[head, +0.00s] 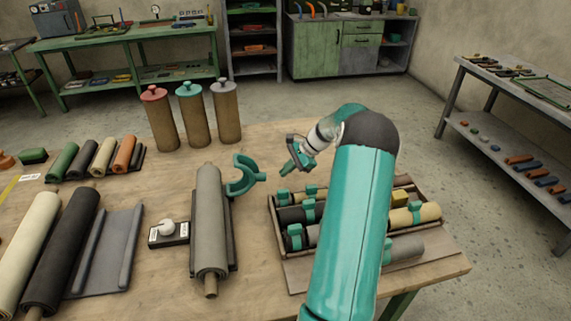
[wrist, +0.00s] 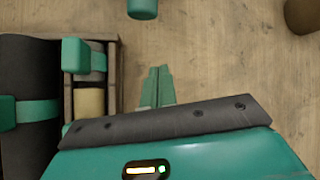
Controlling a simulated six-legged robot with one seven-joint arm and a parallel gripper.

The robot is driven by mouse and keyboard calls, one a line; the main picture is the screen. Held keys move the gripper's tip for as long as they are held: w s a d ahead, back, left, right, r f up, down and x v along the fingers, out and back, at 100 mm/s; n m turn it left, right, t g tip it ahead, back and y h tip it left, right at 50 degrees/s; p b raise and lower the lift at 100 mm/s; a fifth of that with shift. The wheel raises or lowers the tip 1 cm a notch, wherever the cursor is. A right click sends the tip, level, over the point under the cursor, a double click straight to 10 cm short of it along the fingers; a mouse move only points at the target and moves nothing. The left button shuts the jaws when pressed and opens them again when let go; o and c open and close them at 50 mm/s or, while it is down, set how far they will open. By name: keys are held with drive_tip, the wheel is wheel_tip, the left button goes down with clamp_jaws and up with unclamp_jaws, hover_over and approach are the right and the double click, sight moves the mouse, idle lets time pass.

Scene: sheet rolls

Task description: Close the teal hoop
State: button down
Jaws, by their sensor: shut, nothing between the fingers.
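The teal hoop (head: 243,176) is a thick C-shaped band beside the upper right of the grey roll (head: 210,220). The roll lies in a dark cradle (head: 232,250) on the table. My gripper (head: 287,168) is to the right of the hoop, above the table and apart from it. In the wrist view my gripper's teal fingers (wrist: 157,88) are together and empty over bare wood. A teal piece (wrist: 142,8) is cut off at the top edge; I cannot tell whether it is the hoop.
A tray (head: 292,262) of rolls with teal straps is right of the cradle, partly hidden by my arm. Three lidded canisters (head: 190,115) stand behind. A small box with a white knob (head: 168,232) is left of the roll. Bare table lies between hoop and tray.

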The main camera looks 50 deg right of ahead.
drive_tip(key=x, duration=0.5)
drive_tip(key=shift+w+a+f, duration=0.1)
drive_tip(key=shift+a+f, duration=0.05)
drive_tip(key=shift+a, duration=0.1)
drive_tip(key=r, duration=0.1)
drive_tip(key=a+r, duration=0.1)
drive_tip(key=shift+a+r, duration=0.25)
drive_tip(key=shift+r, duration=0.1)
drive_tip(key=shift+a+r, duration=0.4)
drive_tip(key=shift+r, duration=0.05)
drive_tip(key=shift+w+r, duration=0.1)
drive_tip(key=shift+r+h, duration=0.3)
drive_tip(key=shift+r, duration=0.1)
